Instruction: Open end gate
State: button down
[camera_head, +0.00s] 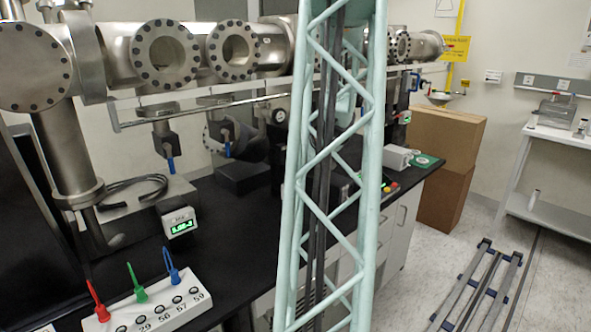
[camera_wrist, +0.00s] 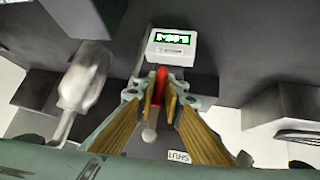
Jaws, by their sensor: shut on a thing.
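In the wrist view my gripper (camera_wrist: 160,98) is closed around a red handle (camera_wrist: 161,76), with its yellow-lined fingers on either side of it. The handle's upper end shows between the fingertips, and a pale metal rod end (camera_wrist: 149,135) shows below them. A small white label (camera_wrist: 180,156) beside it appears to read SHUT. The end gate's body cannot be made out clearly. In the head view my gripper and the red handle are not seen; my pale green lattice column covers the middle of the picture.
A white box with a green display (camera_wrist: 171,46) stands close beyond the fingertips. Steel vacuum tubing (camera_head: 168,52) runs above the black bench (camera_head: 215,215). A numbered white block (camera_head: 150,305) holds red, green and blue tags. Cardboard boxes (camera_head: 445,140) stand behind; the floor at right holds rails (camera_head: 480,290).

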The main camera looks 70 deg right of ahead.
jog(key=shift+s+d+r, duration=0.2)
jog(key=shift+d+r, duration=0.1)
jog(key=shift+d, duration=0.1)
jog(key=c, duration=2.7)
grip_release()
jog(key=shift+s+d+f, duration=0.1)
jog(key=shift+s, duration=0.15)
jog(key=shift+c, duration=0.2)
jog(key=shift+f, duration=0.1)
jog(key=shift+w+a, duration=0.2)
jog(key=shift+a, duration=0.05)
jog(key=v, duration=1.2)
jog(key=shift+w, duration=0.1)
